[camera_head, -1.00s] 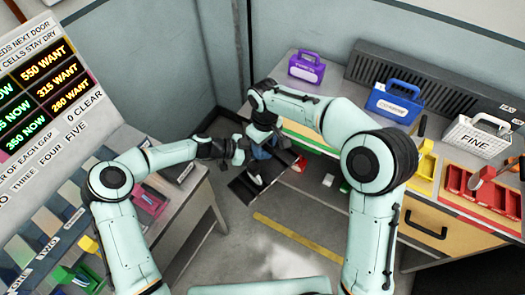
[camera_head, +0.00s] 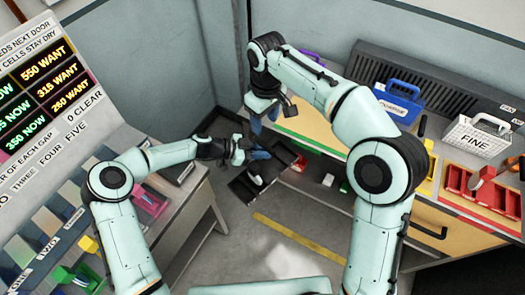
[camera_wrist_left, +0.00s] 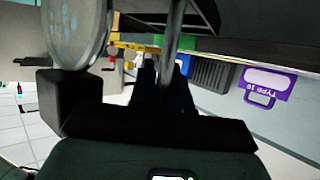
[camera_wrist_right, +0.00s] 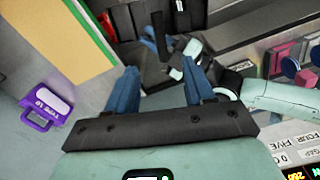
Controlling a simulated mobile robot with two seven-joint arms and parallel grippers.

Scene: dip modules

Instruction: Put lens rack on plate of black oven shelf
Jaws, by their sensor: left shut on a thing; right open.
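My left gripper (camera_head: 238,152) is shut, low in the corner between the benches. In the left wrist view its dark fingers (camera_wrist_left: 163,78) close around a thin metal rod (camera_wrist_left: 178,38). A round, speckled, translucent disc (camera_wrist_left: 72,32) stands beside the rod; these look like parts of the lens rack, mostly hidden. A dark shelf (camera_head: 243,190), seemingly the black oven shelf, lies under and beside the left gripper; its plate cannot be made out clearly. My right gripper (camera_head: 265,121) is open and empty, above and right of the left one. Its blue fingers (camera_wrist_right: 157,82) are spread apart.
A purple carrier (camera_wrist_right: 45,105), a blue carrier (camera_head: 398,101) and a white FINE basket (camera_head: 477,137) stand on the right bench. Red bins (camera_head: 480,190) are at its front. The left bench (camera_head: 180,200) carries coloured modules. Open floor (camera_head: 290,255) lies between the benches.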

